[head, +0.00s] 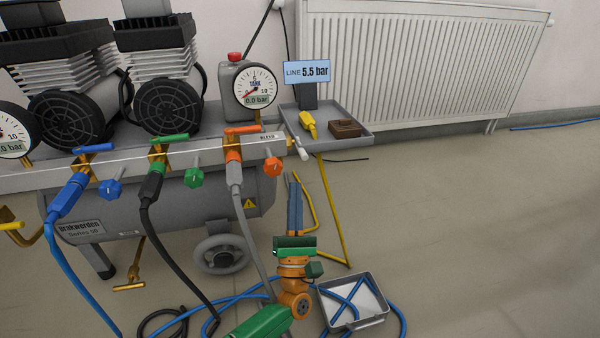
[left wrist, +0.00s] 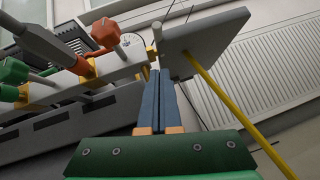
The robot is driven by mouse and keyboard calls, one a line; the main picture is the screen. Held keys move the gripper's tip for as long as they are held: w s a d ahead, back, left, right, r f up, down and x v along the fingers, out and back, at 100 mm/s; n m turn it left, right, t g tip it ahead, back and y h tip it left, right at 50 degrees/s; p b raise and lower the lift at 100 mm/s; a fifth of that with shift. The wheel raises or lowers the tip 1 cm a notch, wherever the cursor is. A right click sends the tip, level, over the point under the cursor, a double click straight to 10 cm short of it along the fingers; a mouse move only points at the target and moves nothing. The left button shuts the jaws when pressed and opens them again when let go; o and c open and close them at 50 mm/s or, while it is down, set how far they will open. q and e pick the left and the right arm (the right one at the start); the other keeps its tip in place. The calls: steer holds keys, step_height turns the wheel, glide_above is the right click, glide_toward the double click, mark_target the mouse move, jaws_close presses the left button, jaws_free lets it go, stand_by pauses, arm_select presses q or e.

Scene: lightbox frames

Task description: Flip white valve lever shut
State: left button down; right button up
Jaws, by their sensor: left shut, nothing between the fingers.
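The white valve lever (head: 301,151) is on a brass fitting at the right end of the grey manifold bar (head: 208,156), near the "BLEED" label. It slants down and to the right. My left gripper (head: 294,180) comes up from below with its blue-grey fingers together and nothing between them. Its tips are just below the lever in the head view. In the left wrist view the shut fingers (left wrist: 160,76) point up at the lever (left wrist: 161,50); I cannot tell whether they touch it. My right gripper is not in view.
The manifold also carries blue (head: 94,148), green (head: 169,138) and orange (head: 243,129) levers with knobs and hoses. A bin (head: 379,318) with blue hose is on the floor.

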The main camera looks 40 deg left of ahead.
mark_target(300, 148)
arm_select(q)
steer(key=shift+w+r+p, duration=0.15)
steer(key=shift+w+r, duration=0.1)
steer(key=shift+r, duration=0.55)
steer(key=shift+w+r+p, duration=0.1)
steer(key=shift+w+r, duration=0.2)
steer(key=shift+r, duration=0.55)
steer(key=shift+w+r+p, duration=0.15)
steer(key=shift+w+r, duration=0.1)
steer(key=shift+r, duration=0.55)
